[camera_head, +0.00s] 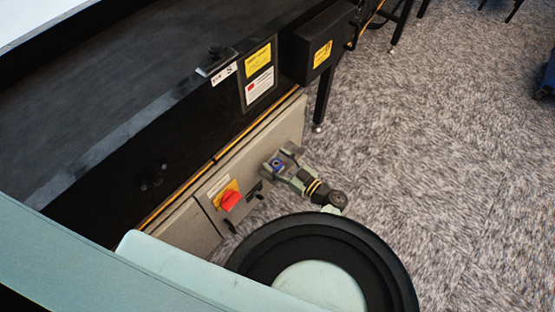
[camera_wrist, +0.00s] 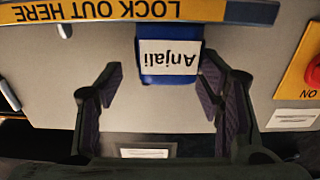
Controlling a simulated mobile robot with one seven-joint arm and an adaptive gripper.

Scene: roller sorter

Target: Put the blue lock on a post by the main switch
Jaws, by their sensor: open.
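The blue lock (camera_wrist: 150,77) carries a white label reading "Anjali", upside down in the wrist view. It is at the "LOCK OUT HERE" strip (camera_wrist: 220,10); its upper part is cut off, so I cannot tell how it is held there. My gripper (camera_wrist: 163,85) is open, with one finger on each side of the lock and a gap on the left. In the head view the lock (camera_head: 277,164) shows as a small blue patch at my gripper (camera_head: 279,159). The main switch (camera_head: 231,200) is a red knob on a yellow plate, left of my gripper.
The grey panel (camera_head: 284,129) runs below the black sorter side (camera_head: 110,190). Small dark parts (camera_head: 254,191) stick out between the switch and my gripper; I cannot tell if they are posts.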

